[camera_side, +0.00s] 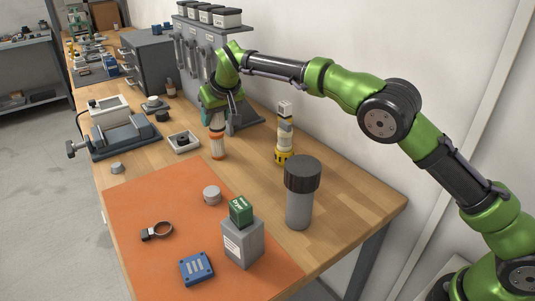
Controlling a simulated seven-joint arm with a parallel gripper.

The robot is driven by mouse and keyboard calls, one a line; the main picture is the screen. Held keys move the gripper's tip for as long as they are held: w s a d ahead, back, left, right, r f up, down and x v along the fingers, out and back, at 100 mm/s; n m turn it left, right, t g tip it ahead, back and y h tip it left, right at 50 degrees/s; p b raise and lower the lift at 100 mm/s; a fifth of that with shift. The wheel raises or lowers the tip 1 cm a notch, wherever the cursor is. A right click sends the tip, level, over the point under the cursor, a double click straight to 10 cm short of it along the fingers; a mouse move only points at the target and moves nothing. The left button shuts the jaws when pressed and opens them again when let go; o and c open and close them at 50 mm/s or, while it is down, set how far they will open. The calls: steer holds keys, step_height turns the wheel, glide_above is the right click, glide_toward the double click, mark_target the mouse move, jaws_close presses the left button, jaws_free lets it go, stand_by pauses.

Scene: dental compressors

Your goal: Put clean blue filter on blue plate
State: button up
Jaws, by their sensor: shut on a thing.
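My gripper (215,112) points down near the middle of the bench. It is shut on the top of a white cartridge (218,140) with orange bands, which looks like a filter. The cartridge is upright; I cannot tell whether its bottom touches the bench. It does not look blue, and its cleanness cannot be judged. A blue plate (197,268) with pale slots lies on the orange mat (140,205) near the front edge, well apart from my gripper. Nothing stands on the plate.
A grey canister with a dark lid (302,180), a grey box with a green top (243,240), a grey round part (212,195) and a ring clamp (157,231) stand nearby. A yellow-based cylinder (285,135) stands by the wall. A vise (125,137) and white tray (182,141) are left.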

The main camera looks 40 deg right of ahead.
steer(key=s+a+r+n+y, duration=0.1)
steer(key=s+a+n, duration=0.1)
steer(key=s+a, duration=1.2)
glide_above(190, 257)
steer(key=s+a, duration=0.1)
steer(key=s, duration=0.1)
steer(key=f, duration=0.4)
steer(key=f+m, duration=0.1)
steer(key=f, duration=0.3)
steer(key=d+f+m+h, duration=0.1)
steer(key=f, duration=0.3)
steer(key=shift+s, duration=0.25)
steer(key=shift+f, duration=0.15)
steer(key=o, duration=1)
steer(key=shift+o, duration=0.2)
